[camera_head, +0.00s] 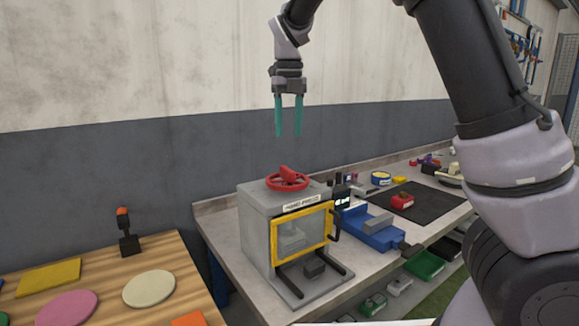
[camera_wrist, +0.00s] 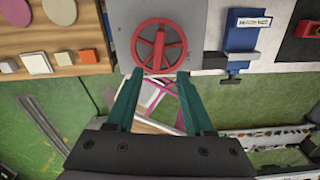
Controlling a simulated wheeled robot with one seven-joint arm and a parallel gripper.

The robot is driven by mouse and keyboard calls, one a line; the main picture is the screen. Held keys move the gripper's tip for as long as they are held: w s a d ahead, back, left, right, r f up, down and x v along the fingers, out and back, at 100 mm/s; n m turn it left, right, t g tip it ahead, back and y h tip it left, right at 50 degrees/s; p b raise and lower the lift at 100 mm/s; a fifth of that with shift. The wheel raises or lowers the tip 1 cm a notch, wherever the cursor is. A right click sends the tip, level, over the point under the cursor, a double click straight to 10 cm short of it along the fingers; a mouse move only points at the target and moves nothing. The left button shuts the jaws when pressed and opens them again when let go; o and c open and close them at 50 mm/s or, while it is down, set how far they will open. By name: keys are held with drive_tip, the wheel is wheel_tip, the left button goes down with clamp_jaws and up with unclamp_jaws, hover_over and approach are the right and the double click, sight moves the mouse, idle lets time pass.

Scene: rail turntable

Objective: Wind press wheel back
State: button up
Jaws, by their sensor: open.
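The press (camera_head: 262,227) is a grey box with a yellow-framed clear front door (camera_head: 300,235), which looks shut. A red press wheel (camera_head: 287,179) with spokes and a raised red grip lies flat on its top. In the wrist view the wheel (camera_wrist: 159,46) shows at upper centre, on the grey press top (camera_wrist: 190,15). My gripper (camera_head: 288,132) points down above the press, clear of the wheel. Its two teal fingers are apart with nothing between them. The wrist view also shows my gripper (camera_wrist: 154,80), with its fingertips below the wheel in the picture.
A blue vise (camera_head: 372,228) stands right of the press on the grey bench. A dark mat (camera_head: 430,203) with a red block lies farther right. A wooden table (camera_head: 110,275) with coloured discs is at left. A wall rises behind.

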sight(287, 168)
drive_tip(key=f, duration=1)
drive_tip(key=shift+a+f, duration=0.2)
drive_tip(key=shift+f, duration=0.2)
clamp_jaws()
